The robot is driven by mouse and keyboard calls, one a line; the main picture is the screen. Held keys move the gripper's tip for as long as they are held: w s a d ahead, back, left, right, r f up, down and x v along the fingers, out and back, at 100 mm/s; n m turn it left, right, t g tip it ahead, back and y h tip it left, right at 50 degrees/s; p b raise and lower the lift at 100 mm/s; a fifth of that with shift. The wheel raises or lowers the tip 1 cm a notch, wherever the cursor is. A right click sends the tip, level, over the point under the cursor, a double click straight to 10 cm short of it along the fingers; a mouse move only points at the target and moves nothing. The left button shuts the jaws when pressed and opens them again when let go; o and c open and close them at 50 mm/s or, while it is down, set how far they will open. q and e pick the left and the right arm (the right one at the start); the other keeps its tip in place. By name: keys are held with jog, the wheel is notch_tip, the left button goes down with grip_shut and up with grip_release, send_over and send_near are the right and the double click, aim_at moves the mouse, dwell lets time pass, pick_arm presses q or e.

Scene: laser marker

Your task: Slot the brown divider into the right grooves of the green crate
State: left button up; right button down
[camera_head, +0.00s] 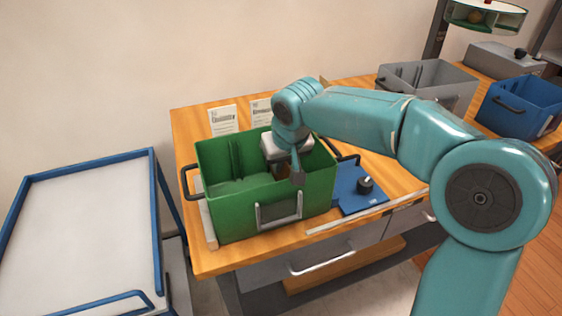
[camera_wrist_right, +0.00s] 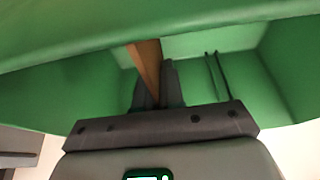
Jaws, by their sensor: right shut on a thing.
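The green crate (camera_head: 232,213) stands on the wooden workbench, open at the top. My right gripper (camera_head: 297,172) reaches down into its right half and is shut on the brown divider (camera_head: 283,171). Only a small piece of the divider shows in the head view. In the right wrist view the divider (camera_wrist_right: 147,66) rises as a thin brown strip from between the fingers (camera_wrist_right: 158,92), with green crate walls around it. A pair of grooves (camera_wrist_right: 215,76) shows on the wall to the right there, apart from the divider. The divider's lower edge is hidden. My left gripper is out of view.
A blue plate with a black knob (camera_head: 364,185) lies right of the crate. Grey (camera_head: 440,86) and blue (camera_head: 520,106) crates stand farther right. Paper cards (camera_head: 223,120) stand behind the green crate. A white cart with blue rails (camera_head: 80,230) is at left.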

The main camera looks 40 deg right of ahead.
jog(key=c, duration=1.2)
grip_release()
jog(key=shift+o, duration=0.2)
notch_tip(320, 180, up, 9)
jog(key=p, duration=0.7)
